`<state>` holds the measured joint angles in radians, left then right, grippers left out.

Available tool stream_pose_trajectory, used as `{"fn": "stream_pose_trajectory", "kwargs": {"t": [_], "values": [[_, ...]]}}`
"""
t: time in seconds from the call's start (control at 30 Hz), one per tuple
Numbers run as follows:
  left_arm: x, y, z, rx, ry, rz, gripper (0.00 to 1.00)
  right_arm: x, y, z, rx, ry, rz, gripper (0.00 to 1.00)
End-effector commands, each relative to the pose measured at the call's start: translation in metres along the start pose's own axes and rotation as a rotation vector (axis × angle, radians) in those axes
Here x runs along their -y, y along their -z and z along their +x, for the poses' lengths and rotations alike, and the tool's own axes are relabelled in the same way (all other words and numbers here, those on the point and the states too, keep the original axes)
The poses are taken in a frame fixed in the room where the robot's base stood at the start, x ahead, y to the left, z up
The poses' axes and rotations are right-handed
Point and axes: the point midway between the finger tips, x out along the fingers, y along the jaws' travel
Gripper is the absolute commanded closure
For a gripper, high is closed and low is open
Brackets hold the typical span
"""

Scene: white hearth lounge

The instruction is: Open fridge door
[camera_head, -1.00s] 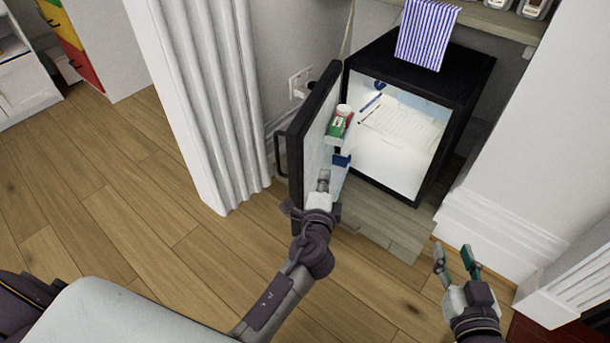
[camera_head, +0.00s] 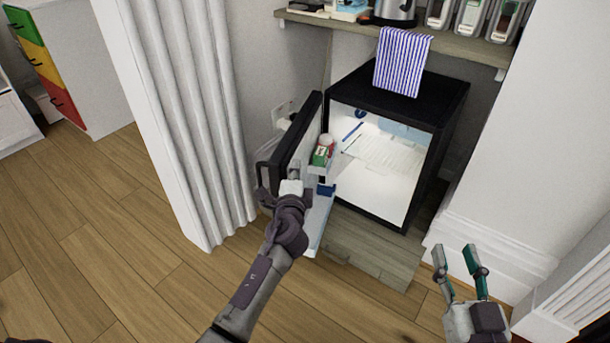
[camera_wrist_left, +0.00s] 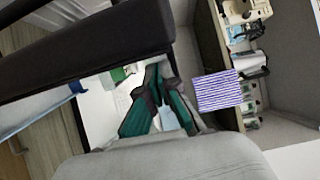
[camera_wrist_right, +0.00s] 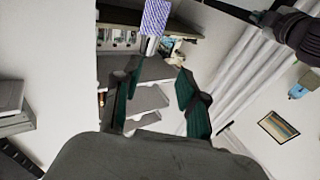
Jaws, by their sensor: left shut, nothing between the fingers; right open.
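The small black fridge (camera_head: 400,100) stands under a shelf with its lit white interior exposed. Its door (camera_head: 300,140) stands wide open, swung out to the left, with a handle (camera_head: 262,178) on its outer side. My left gripper (camera_head: 292,174) is shut and empty at the inner side of the door, near its free edge; whether it touches cannot be told. The left wrist view shows its closed fingers (camera_wrist_left: 152,80) near the dark door edge (camera_wrist_left: 90,50). My right gripper (camera_head: 455,250) is open and empty, right of the fridge; its fingers also show in the right wrist view (camera_wrist_right: 155,85).
A striped cloth (camera_head: 402,62) hangs over the fridge top from the shelf (camera_head: 350,27), which holds jars and a kettle. A white fluted column (camera_head: 185,120) is left of the door. A white wall and skirting (camera_head: 480,260) are on the right. Floor at left is clear.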

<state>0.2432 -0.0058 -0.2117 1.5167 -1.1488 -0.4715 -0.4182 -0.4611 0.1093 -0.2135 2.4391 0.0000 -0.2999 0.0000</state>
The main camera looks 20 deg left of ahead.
Motion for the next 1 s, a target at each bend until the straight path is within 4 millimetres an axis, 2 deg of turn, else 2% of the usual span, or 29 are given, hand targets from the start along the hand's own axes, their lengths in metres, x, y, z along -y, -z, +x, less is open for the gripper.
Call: {"fn": "stream_pose_trajectory", "kwargs": {"t": [0.53,0.67,0.87,1.0], "values": [[0.0,-0.01,0.002,-0.008,0.0,0.001,1.0,-0.001,-0.004,0.0,0.033,-0.002,-0.001,0.58],[0.001,-0.022,0.006,-0.036,-0.001,0.006,1.0,-0.005,-0.027,-0.006,0.178,-0.011,-0.004,0.58],[0.001,-0.049,0.013,-0.104,-0.001,0.006,1.0,-0.012,-0.071,-0.03,0.464,-0.028,-0.006,0.58],[0.001,-0.081,0.024,-0.135,-0.001,0.005,1.0,-0.016,-0.094,-0.049,0.613,-0.037,-0.006,0.58]]}}
